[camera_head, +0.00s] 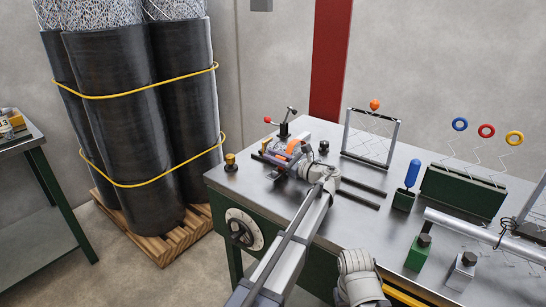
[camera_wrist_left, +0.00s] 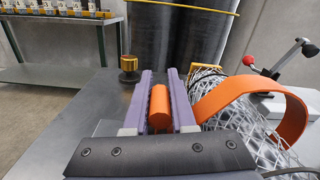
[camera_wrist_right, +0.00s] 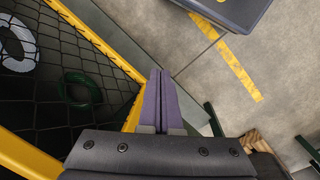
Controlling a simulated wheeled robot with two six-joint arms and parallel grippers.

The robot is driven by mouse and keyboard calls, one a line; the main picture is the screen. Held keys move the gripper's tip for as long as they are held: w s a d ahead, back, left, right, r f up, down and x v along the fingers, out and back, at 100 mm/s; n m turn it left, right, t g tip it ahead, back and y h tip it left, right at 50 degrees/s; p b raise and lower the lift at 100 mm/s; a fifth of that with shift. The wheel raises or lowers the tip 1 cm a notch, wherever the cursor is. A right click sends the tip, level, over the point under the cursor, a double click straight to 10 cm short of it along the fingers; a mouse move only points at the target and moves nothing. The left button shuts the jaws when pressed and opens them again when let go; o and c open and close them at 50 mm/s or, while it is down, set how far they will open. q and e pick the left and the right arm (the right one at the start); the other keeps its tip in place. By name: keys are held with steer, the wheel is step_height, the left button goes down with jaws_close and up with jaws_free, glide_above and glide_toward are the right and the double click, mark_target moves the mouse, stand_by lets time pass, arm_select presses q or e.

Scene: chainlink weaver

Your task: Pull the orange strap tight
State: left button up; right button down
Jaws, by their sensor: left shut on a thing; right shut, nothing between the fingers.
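The orange strap (camera_wrist_left: 292,105) arches over a rolled bundle of grey wire mesh (camera_wrist_left: 240,135) in the left wrist view, with a gap under its loop. An orange cylinder (camera_wrist_left: 159,108), which looks like the strap's end or pull, stands between the purple fingers of my left gripper (camera_wrist_left: 160,75). Those fingers are shut on it, beside the roll. In the head view the strap (camera_head: 293,149) is small, at the workbench's far left part, partly hidden by my left arm. My right gripper (camera_wrist_right: 159,95) is shut and empty, away from the strap, above a yellow-edged mesh panel.
A red-knobbed lever (camera_head: 284,123) stands behind the strap, and a yellow-topped knob (camera_head: 231,162) is at the bench's left corner. A wire frame (camera_head: 370,140), a blue handle (camera_head: 412,174) and a green rack (camera_head: 462,190) occupy the right side. Tall black rolls (camera_head: 140,110) stand beyond.

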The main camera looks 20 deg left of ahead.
arm_select(q)
jaws_close()
stand_by(0.8)
step_height(320, 180, up, 10)
steer(key=p, duration=1)
steer(key=shift+r, duration=0.1)
steer(key=o, duration=0.6)
jaws_free()
steer(key=shift+o, duration=0.2)
